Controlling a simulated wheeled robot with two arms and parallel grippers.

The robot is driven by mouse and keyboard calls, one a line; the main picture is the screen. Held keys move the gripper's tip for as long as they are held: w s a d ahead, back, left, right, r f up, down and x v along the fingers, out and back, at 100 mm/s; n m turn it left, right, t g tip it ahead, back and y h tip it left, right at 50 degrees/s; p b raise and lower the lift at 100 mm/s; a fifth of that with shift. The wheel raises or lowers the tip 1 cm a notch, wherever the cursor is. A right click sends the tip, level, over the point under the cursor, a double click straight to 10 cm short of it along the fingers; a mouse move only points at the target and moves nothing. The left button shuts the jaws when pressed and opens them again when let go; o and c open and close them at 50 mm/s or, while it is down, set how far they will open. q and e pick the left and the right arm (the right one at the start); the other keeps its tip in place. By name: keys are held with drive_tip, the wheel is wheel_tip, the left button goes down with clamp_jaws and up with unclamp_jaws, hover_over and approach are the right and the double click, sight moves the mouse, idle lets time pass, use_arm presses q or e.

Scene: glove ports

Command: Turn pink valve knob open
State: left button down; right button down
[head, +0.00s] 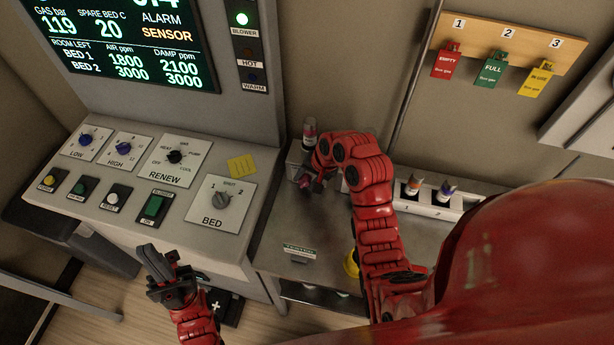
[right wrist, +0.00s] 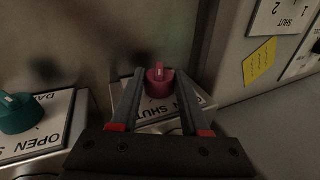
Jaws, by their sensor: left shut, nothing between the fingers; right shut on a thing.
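The pink valve knob (right wrist: 160,82) sits on a white plate marked OPEN and SHUT in the right wrist view. A pale pointer mark runs up its near face. My right gripper (right wrist: 162,92) is shut on the knob, one finger on each side. In the head view my right gripper (head: 308,182) is at the back of the steel bench, and my arm hides much of the knob's place. My left gripper (head: 163,270) is shut and empty, in front of the control console and apart from it.
A teal knob (right wrist: 16,112) on a similar plate stands left of the pink one in the right wrist view. The sloped console (head: 140,215) with dials and buttons lies left of the bench (head: 300,230). A white rack (head: 430,208) with small bottles stands to the right.

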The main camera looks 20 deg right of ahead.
drive_tip(key=h+p, duration=0.1)
drive_tip(key=g+h+p, duration=0.2)
drive_tip(key=shift+w+a+r, duration=0.2)
drive_tip(key=shift+a+r, duration=0.15)
drive_tip(key=shift+a+f+g+h+p, duration=0.1)
drive_tip(key=shift+f+g+h+p, duration=0.15)
drive_tip(key=shift+g+h, duration=0.5)
drive_tip(key=shift+f+h, duration=0.1)
drive_tip(key=shift+h, duration=0.45)
drive_tip(key=shift+w+a+g+h+b, duration=0.1)
drive_tip(key=shift+g+h+b, duration=0.2)
drive_tip(key=shift+g+b, duration=0.05)
drive_tip(key=shift+a+f+g+h+b, duration=0.2)
drive_tip(key=shift+g+h+b, duration=0.4)
drive_tip(key=shift+b, duration=0.4)
drive_tip(key=g+h+b, duration=0.1)
drive_tip(key=b, duration=0.4)
drive_tip(key=h+b, duration=0.2)
drive_tip(key=b, duration=0.3)
drive_tip(key=shift+w+f+g, duration=0.15)
drive_tip(key=shift+f+g, duration=0.2)
drive_tip(key=shift+g, duration=0.05)
drive_tip(key=shift+r+n+h+b, duration=0.3)
drive_tip(key=shift+h+b, duration=0.2)
drive_tip(key=shift+b, duration=0.8)
